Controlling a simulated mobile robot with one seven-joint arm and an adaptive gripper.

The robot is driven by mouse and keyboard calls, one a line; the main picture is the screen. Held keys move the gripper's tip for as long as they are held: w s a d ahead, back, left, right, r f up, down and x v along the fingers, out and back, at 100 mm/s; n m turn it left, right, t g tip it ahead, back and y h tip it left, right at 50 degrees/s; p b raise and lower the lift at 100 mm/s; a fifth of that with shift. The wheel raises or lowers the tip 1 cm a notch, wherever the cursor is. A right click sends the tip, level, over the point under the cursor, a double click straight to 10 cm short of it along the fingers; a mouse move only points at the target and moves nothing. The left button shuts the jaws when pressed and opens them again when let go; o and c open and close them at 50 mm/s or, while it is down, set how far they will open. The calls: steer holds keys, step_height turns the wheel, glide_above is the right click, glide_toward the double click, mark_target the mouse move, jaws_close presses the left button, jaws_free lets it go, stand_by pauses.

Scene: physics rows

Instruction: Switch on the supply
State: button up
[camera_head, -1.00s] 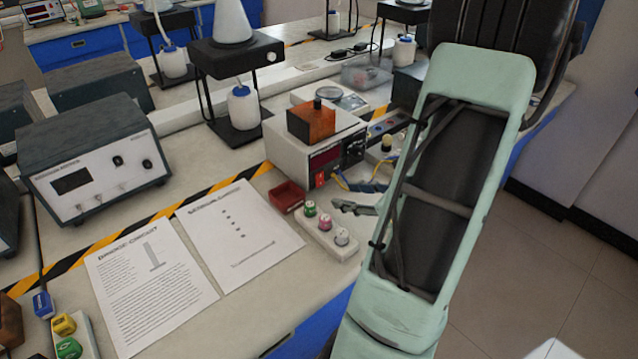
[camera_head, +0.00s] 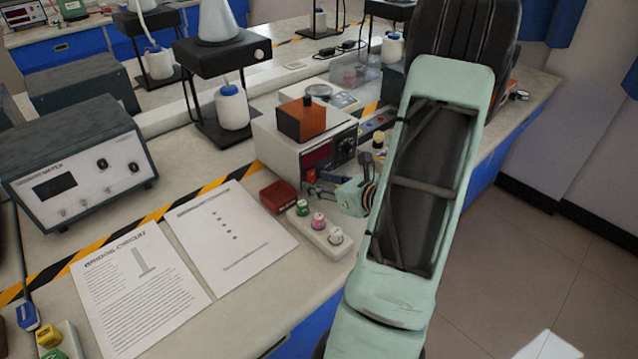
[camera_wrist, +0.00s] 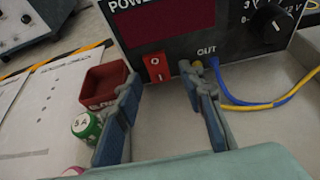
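The power supply (camera_head: 285,150) is a pale box with a dark front panel, standing on the bench behind the papers. In the wrist view its panel (camera_wrist: 195,48) shows a dark red display without visible digits, a knob and an OUT socket with blue and yellow leads. The red rocker switch (camera_wrist: 157,66), marked O and I, is on the panel's lower left. My gripper (camera_wrist: 160,76) is open and empty, its fingertips either side of the switch's lower part. I cannot tell whether they touch it. In the head view my gripper (camera_head: 314,190) is just before the panel.
An open red box (camera_wrist: 105,88) sits left of the fingers, beside a white strip (camera_head: 318,232) with coloured round pieces. An orange block (camera_head: 302,122) rests on the supply. Printed sheets (camera_head: 235,235) lie to the left. A grey meter (camera_head: 75,160) stands farther left.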

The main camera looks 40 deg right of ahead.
steer(key=shift+w, duration=0.15)
steer(key=shift+c, duration=0.4)
jaws_close()
steer(key=f+b, duration=0.1)
steer(key=b, duration=0.1)
steer(key=shift+t+b, duration=0.35)
steer(key=shift+t, duration=0.05)
steer(key=t+b, duration=0.1)
steer(key=b, duration=0.3)
steer(key=shift+f+t, duration=0.2)
steer(key=shift+t, duration=0.1)
steer(key=shift+b, duration=0.3)
steer(key=shift+r+t, duration=0.2)
steer(key=shift+t, duration=0.1)
